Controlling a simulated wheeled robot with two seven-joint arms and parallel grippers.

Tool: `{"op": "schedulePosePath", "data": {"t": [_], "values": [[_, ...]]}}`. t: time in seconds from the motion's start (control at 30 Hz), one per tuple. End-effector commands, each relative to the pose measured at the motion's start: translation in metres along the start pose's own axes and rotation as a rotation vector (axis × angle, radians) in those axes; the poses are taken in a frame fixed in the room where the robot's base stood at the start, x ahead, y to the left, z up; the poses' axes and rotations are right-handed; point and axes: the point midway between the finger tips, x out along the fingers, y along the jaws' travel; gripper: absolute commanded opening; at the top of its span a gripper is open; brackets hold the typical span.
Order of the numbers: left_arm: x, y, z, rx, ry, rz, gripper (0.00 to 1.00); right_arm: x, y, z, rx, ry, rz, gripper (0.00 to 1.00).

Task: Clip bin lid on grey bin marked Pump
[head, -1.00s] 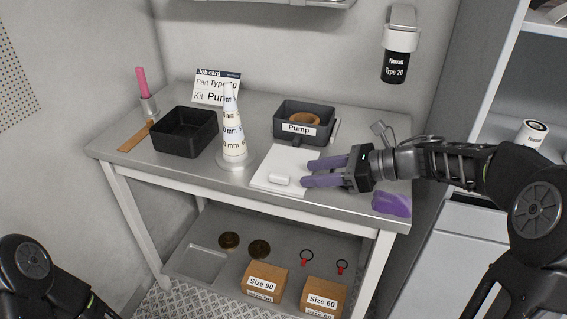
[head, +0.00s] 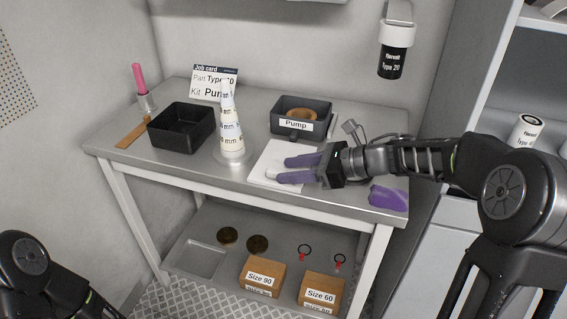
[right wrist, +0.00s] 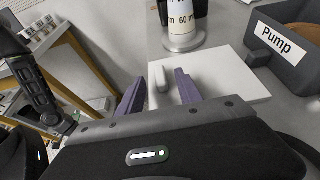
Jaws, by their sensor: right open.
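The grey bin marked Pump (head: 297,127) stands upright at the back right of the bench with a tan ring (head: 300,114) inside. Its labelled side also shows in the right wrist view (right wrist: 265,58). I cannot pick out a bin lid for certain. A flat white board (head: 262,172) lies in front of the bin. My right gripper (head: 278,170) is low over this board, its purple fingers open and pointing left. In the right wrist view a small white rounded piece (right wrist: 160,79) shows between the fingertips; contact is unclear. My left gripper is out of view.
A white cone (head: 231,133) on a round base stands left of the board. An empty black bin (head: 181,148), a job card (head: 213,83) and a pink-topped tool (head: 139,80) are further left. A purple cloth-like item (head: 388,198) lies at the front right.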

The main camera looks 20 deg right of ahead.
Motion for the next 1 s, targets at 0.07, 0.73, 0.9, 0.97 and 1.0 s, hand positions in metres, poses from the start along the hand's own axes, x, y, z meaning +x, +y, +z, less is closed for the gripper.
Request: {"op": "schedulePosePath", "data": {"t": [0.07, 0.73, 0.9, 0.97, 1.0], "values": [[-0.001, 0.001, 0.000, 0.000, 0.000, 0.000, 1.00, 0.013, 0.000, 0.000, 0.000, 0.001, 0.002, 0.42], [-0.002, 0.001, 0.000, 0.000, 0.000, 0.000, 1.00, 0.026, 0.000, 0.000, -0.001, 0.000, -0.001, 0.42], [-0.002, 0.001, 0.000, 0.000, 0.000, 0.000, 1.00, 0.026, 0.000, 0.000, 0.000, 0.000, -0.001, 0.34], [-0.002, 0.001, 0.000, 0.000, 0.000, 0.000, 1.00, 0.026, 0.000, 0.000, 0.000, 0.000, -0.001, 0.30], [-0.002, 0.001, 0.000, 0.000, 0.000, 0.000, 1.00, 0.026, 0.000, 0.000, 0.000, 0.000, -0.001, 0.26]]}}
